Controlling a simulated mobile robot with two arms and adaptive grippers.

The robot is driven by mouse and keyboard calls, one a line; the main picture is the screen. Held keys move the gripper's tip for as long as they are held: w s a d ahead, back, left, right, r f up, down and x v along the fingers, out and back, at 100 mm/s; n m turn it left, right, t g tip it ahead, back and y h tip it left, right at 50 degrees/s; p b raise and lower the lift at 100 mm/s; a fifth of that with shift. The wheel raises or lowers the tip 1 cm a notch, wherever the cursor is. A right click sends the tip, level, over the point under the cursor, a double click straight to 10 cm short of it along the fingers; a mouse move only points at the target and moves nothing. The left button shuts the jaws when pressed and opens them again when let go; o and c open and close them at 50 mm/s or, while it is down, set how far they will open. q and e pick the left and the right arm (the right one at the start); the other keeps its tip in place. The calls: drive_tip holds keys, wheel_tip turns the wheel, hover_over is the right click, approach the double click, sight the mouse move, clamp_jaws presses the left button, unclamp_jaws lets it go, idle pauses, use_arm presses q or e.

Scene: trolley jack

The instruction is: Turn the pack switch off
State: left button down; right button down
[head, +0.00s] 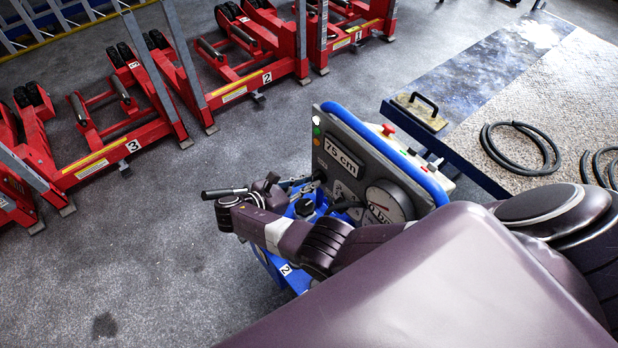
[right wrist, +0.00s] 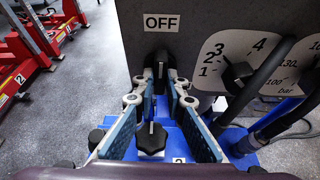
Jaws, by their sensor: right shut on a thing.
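The grey panel (head: 330,130) stands upright on the blue trolley unit. In the right wrist view a white OFF label (right wrist: 161,22) is on the panel. Just below it is the black pack switch (right wrist: 173,60), partly hidden by the fingers. My right gripper (right wrist: 164,82) is shut on this switch, its fingers pointing at the panel. In the head view my right gripper (head: 311,184) reaches in front of the panel's lower left part; the switch cannot be made out there. My left gripper is not in view.
A black star knob (right wrist: 151,139) lies below the fingers. A numbered selector (right wrist: 236,72) and hoses are to the right. The head view shows a gauge (head: 388,203), a "75 cm" display (head: 342,156), red jacks (head: 110,140) at left and a bench (head: 455,165) at right. Floor at lower left is clear.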

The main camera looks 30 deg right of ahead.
idle(0.4)
drive_tip(key=c, duration=2)
unclamp_jaws()
drive_tip(key=shift+o, duration=0.2)
drive_tip(key=shift+r, duration=0.1)
drive_tip(key=shift+r, duration=4.9)
drive_tip(key=shift+a+f, duration=0.1)
